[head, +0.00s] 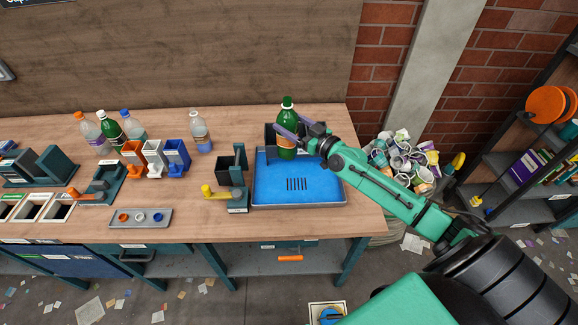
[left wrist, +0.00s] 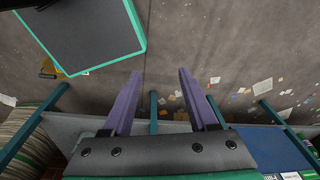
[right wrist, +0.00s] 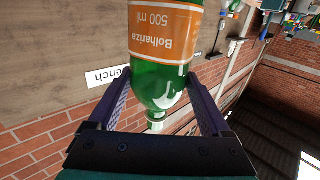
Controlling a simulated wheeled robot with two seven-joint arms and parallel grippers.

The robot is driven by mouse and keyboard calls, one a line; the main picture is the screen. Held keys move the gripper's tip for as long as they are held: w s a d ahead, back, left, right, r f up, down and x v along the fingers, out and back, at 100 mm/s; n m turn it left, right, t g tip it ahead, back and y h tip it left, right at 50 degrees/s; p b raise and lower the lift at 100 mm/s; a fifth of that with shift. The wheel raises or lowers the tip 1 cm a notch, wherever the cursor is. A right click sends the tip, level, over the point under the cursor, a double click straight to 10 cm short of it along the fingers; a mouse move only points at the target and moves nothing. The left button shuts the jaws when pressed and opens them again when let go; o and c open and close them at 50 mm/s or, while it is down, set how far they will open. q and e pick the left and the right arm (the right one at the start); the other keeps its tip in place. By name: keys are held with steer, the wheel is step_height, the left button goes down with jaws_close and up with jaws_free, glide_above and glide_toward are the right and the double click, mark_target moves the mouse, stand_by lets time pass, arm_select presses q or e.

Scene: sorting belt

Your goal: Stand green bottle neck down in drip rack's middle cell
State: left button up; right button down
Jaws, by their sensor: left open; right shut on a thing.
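The green bottle (head: 286,148) with an orange label is upright, cap up, above the blue tray in the head view. My right gripper (head: 290,129) is shut on it. In the right wrist view the bottle (right wrist: 160,78) fills the space between the purple fingers, its label reading upside down. A dark box-like thing (head: 270,132) stands behind the bottle at the tray's far side; it may be the drip rack, but its cells are hidden. My left gripper (left wrist: 158,72) is open and empty above the floor in the left wrist view; it is outside the head view.
The blue tray (head: 265,190) with a slotted drain lies at the bench's right end. A dark fixture with a yellow handle (head: 222,194) stands left of it. Several bottles, coloured bins (head: 177,155) and a ring tray (head: 140,224) occupy the left. A full cup bin (head: 405,160) stands beyond the right edge.

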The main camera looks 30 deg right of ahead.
mark_target(289, 156)
steer(key=f+b, duration=0.1)
steer(key=f, duration=0.1)
steer(key=f+b, duration=0.2)
steer(key=s+f+b, duration=0.1)
steer(key=f, duration=0.1)
steer(key=shift+d+f, duration=0.1)
steer(key=shift+f, duration=0.2)
steer(key=f+b, duration=0.1)
steer(key=w+f+b, duration=0.1)
steer(key=f+b, duration=0.3)
steer(key=shift+w+a+f, duration=0.2)
steer(key=shift+w+a, duration=0.1)
steer(key=shift+w, duration=0.05)
steer(key=shift+f+b, duration=0.75)
steer(key=shift+f, duration=0.15)
step_height(289, 156, down, 3)
steer(key=b, duration=0.2)
steer(key=shift+s+f+b, duration=0.1)
steer(key=shift+s+b, duration=0.05)
steer(key=shift+b, duration=0.25)
jaws_free()
arm_select(q)
step_height(289, 156, down, 16)
steer(key=shift+s+d+r, duration=0.15)
steer(key=shift+s+d, duration=0.15)
steer(key=shift+s, duration=0.15)
arm_select(e)
steer(key=shift+s, duration=0.1)
